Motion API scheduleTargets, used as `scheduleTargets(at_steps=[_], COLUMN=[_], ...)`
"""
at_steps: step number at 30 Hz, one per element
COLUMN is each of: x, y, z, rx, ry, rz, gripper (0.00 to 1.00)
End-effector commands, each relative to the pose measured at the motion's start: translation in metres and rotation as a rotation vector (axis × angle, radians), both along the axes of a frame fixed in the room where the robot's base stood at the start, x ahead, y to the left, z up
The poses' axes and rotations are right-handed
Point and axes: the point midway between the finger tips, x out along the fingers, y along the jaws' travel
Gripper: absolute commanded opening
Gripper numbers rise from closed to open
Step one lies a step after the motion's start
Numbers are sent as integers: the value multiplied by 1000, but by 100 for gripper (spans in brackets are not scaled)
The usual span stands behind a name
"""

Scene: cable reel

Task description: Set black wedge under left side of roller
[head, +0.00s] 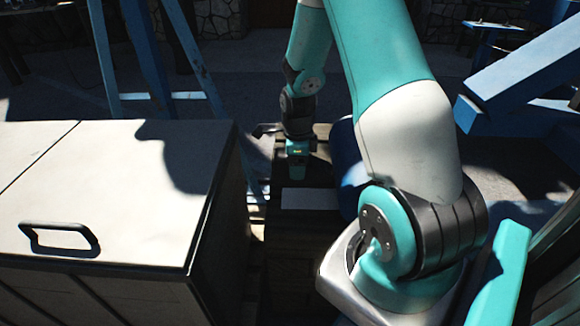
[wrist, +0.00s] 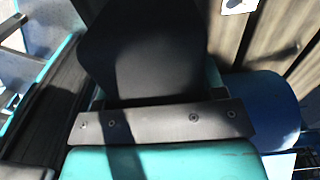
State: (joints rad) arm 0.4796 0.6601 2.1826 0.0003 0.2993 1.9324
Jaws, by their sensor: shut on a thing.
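My gripper (head: 297,165) is low over a dark wooden surface, to the left of the blue roller (head: 347,158). In the wrist view my gripper (wrist: 160,122) shows as a teal part with a grey screwed bar. It is shut on the black wedge (wrist: 145,50), a broad dark block that fills the upper middle. The roller also shows in the wrist view (wrist: 262,108), right of the wedge. I cannot tell whether the wedge touches the roller. In the head view the wedge cannot be made out clearly, and my arm covers much of the roller.
A pale cabinet (head: 100,190) with a black handle (head: 60,240) stands close on the left. Blue frame legs (head: 147,60) rise behind it. A blue beam (head: 520,75) slants in from the right. A pale plate (head: 309,198) lies in front of my gripper.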

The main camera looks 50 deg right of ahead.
Motion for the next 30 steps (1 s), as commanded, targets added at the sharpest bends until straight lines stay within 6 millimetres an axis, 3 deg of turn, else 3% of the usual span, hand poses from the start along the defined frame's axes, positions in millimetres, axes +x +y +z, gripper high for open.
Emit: scheduleTargets(at_steps=[8,30], x=[0,1], y=[-1,1], z=[-11,-69], rx=[-1,-1], ry=[-1,-2], rz=[-6,-1], gripper=[21,21])
